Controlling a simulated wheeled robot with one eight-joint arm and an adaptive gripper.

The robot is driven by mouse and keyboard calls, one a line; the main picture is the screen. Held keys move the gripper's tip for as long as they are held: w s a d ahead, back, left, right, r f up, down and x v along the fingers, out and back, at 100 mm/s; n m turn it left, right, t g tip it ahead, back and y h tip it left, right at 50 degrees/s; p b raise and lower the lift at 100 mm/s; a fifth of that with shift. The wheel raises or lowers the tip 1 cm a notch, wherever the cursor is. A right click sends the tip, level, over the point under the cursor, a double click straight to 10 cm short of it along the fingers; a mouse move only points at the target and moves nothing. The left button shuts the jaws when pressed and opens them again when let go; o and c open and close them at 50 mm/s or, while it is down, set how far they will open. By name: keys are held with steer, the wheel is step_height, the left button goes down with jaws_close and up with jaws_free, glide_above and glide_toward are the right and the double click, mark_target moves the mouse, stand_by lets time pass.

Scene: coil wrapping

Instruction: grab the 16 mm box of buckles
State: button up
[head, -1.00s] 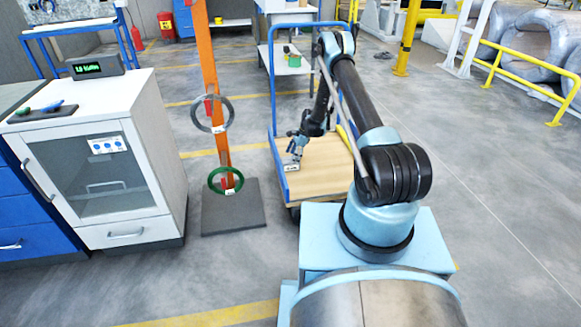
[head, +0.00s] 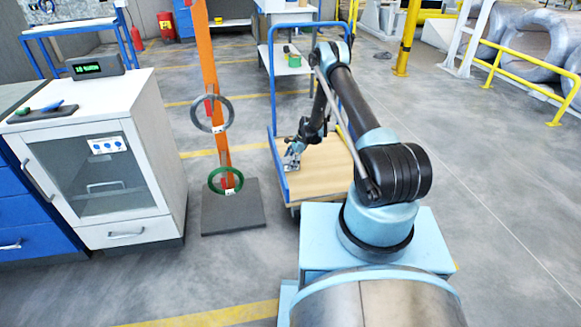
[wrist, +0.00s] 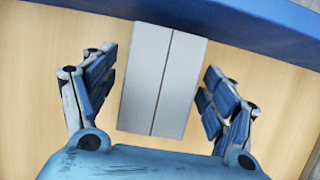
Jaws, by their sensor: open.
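A pale grey box (wrist: 143,80) with a dark seam along its top lies on the wooden deck of a blue-framed cart. No size mark is readable on it in the wrist view. My gripper (wrist: 158,92) is open above the box, one finger on each side, with visible gaps between fingers and box. In the head view my gripper (head: 293,157) is low over the left side of the cart deck and mostly hides the box.
The cart deck (head: 325,178) is bare to the right of the gripper. Its blue side rail (wrist: 240,22) runs close beyond the box. To the left stands an orange post (head: 206,60) with a grey coil (head: 230,112) and a green coil (head: 212,181), beside a white cabinet (head: 160,135).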

steer(key=shift+c, duration=0.3)
steer(key=c, duration=1.5)
steer(key=shift+o, duration=0.2)
